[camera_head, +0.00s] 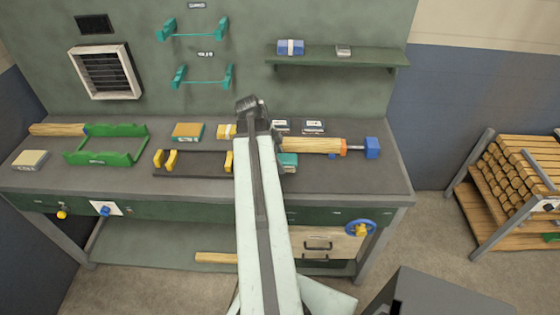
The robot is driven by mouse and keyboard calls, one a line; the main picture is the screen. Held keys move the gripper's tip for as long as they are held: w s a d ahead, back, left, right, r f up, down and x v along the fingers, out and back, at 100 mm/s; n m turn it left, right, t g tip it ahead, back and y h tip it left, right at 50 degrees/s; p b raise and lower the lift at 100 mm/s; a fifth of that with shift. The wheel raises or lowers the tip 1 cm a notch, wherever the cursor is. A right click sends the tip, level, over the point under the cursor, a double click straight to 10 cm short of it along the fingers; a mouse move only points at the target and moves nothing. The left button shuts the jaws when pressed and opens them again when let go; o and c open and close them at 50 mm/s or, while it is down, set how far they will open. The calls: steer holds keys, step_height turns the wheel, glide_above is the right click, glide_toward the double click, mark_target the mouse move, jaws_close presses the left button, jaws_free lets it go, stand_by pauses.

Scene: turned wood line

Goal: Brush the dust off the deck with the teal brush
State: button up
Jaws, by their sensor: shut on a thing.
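My gripper (279,146) is at the middle of the workbench, mostly hidden behind my own arm. A teal block-shaped piece (288,160), which looks like the teal brush, shows just right of the arm at the gripper. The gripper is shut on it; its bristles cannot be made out. A long dark flat strip (200,170), possibly the deck, lies on the bench left of the arm with yellow brackets (170,159) on it. Its right end is hidden by my arm. No dust can be made out at this size.
The bench top (350,185) is clear at front right. Around it are a wooden cylinder (312,146) with a blue end block (372,148), a green tray (105,158), and an orange-topped box (187,132). A shelf (375,56) and teal wall brackets (195,30) are behind.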

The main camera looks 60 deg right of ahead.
steer(key=shift+r, duration=0.4)
step_height(320, 180, up, 3)
steer(key=p, duration=0.3)
steer(key=shift+r, duration=0.15)
step_height(320, 180, down, 2)
steer(key=shift+b, duration=0.85)
steer(key=shift+r, duration=0.2)
